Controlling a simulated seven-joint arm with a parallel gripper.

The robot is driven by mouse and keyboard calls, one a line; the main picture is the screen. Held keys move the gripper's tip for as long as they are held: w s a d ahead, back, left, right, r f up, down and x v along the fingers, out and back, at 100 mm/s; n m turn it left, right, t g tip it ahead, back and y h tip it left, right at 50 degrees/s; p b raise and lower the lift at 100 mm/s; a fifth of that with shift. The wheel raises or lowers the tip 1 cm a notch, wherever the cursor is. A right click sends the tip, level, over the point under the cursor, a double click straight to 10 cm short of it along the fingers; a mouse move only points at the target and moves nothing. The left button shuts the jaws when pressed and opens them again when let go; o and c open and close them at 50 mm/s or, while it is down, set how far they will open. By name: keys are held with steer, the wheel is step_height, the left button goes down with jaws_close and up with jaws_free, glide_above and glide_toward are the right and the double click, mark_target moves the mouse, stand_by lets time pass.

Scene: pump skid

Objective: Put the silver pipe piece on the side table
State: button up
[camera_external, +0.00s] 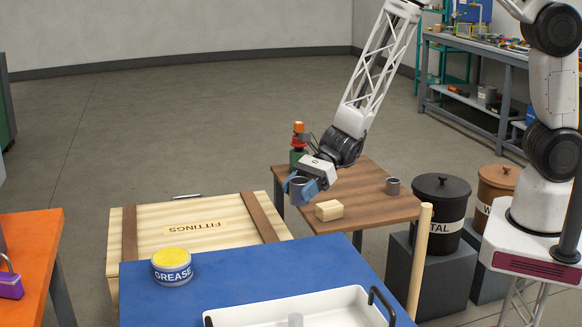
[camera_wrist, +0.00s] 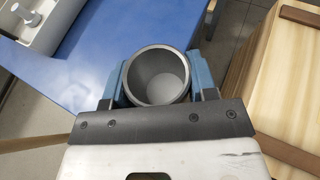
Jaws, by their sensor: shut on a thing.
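My gripper (camera_external: 300,191) is shut on a grey, hollow, round pipe piece, seen in the outside view (camera_external: 298,187). In the wrist view the pipe piece (camera_wrist: 158,77) sits between the blue fingers of my gripper (camera_wrist: 159,82), its open end towards the camera. In the outside view it appears near the left edge of the brown side table (camera_external: 377,211); whether it is over the table or beside it I cannot tell.
A pale wooden block (camera_external: 329,210) and a red-and-green item (camera_external: 298,145) are on the brown table. The blue table (camera_external: 240,286) bears a grease tin (camera_external: 172,267) and a white tray (camera_external: 350,305). A wooden FITTINGS crate (camera_external: 200,215) stands left. Black (camera_external: 440,210) and brown bins (camera_external: 496,190) stand right.

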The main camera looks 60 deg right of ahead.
steer(key=s+d+m+t+h, duration=0.1)
steer(key=s+d+m+t, duration=0.15)
steer(key=d, duration=1.05)
steer(key=s+d+m+t+h, duration=0.1)
steer(key=s+d, duration=0.2)
steer(key=d, duration=0.9)
steer(key=s+d+m+t+h, duration=0.3)
steer(key=s+d+m+t, duration=0.1)
steer(key=s+d, duration=1.35)
step_height(320, 180, down, 14)
steer(key=s, duration=0.1)
steer(key=shift+a+f, duration=0.15)
steer(key=shift+a, duration=0.3)
steer(key=shift+w, duration=0.15)
glide_above(379, 209)
steer(key=shift+a+f, duration=0.15)
steer(key=shift+f, duration=0.6)
